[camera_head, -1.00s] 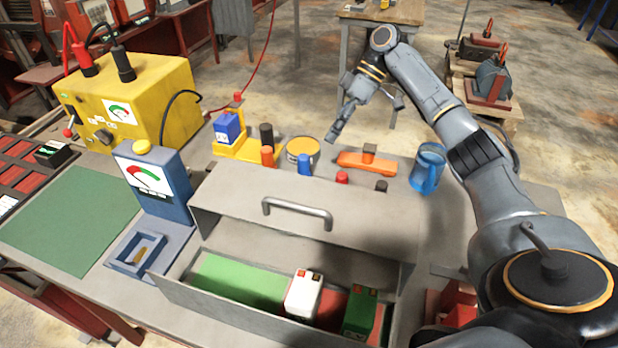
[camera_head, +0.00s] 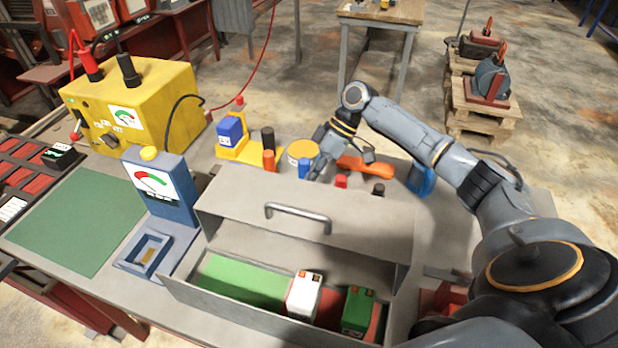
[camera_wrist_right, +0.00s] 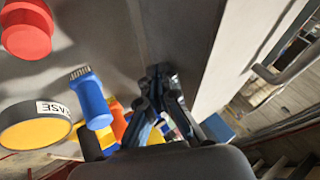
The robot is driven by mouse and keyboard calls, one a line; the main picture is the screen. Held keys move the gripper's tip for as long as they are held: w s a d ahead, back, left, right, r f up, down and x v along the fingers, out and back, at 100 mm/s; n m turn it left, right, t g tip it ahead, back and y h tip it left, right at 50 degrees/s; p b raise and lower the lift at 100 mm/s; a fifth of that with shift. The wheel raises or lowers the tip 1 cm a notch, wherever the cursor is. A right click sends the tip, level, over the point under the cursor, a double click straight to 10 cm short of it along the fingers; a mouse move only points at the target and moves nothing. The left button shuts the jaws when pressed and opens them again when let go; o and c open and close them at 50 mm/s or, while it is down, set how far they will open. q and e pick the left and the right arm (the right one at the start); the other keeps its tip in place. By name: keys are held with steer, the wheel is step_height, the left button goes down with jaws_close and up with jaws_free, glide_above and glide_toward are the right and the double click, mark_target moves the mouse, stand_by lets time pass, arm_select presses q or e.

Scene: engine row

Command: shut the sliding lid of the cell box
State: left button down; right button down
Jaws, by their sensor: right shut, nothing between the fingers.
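The cell box is a grey metal box with its front part open (camera_head: 250,303). Inside lie a white cell (camera_head: 303,297) and a green cell (camera_head: 357,311), over a green and a red floor strip. Its grey sliding lid (camera_head: 360,215) covers the back part and carries a bar handle (camera_head: 298,213); the handle also shows in the wrist view (camera_wrist_right: 285,65). My right gripper (camera_head: 316,172) is at the lid's back edge, fingers shut and empty, pointing down. In the wrist view the fingertips (camera_wrist_right: 160,75) are close to the grey surface; I cannot tell whether they touch. My left gripper is out of view.
A blue meter (camera_head: 165,190) stands left of the box. The green mat (camera_head: 75,225) is clear.

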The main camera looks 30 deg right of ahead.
steer(key=shift+s+a+r+p, duration=0.15)
steer(key=shift+s+a+p, duration=0.25)
steer(key=shift+p, duration=0.15)
steer(key=s+a+p, duration=0.2)
steer(key=a, duration=0.1)
steer(key=s+a+p, duration=0.3)
steer(key=a, duration=0.1)
steer(key=s+a+p, duration=0.3)
steer(key=shift+s+a, duration=0.25)
steer(key=shift+a, duration=0.15)
steer(key=shift+s+a+f+p, duration=0.2)
steer(key=shift+s+a+p, duration=0.15)
steer(key=shift+s+a, duration=0.05)
glide_toward(293, 221)
steer(key=shift+x, duration=0.75)
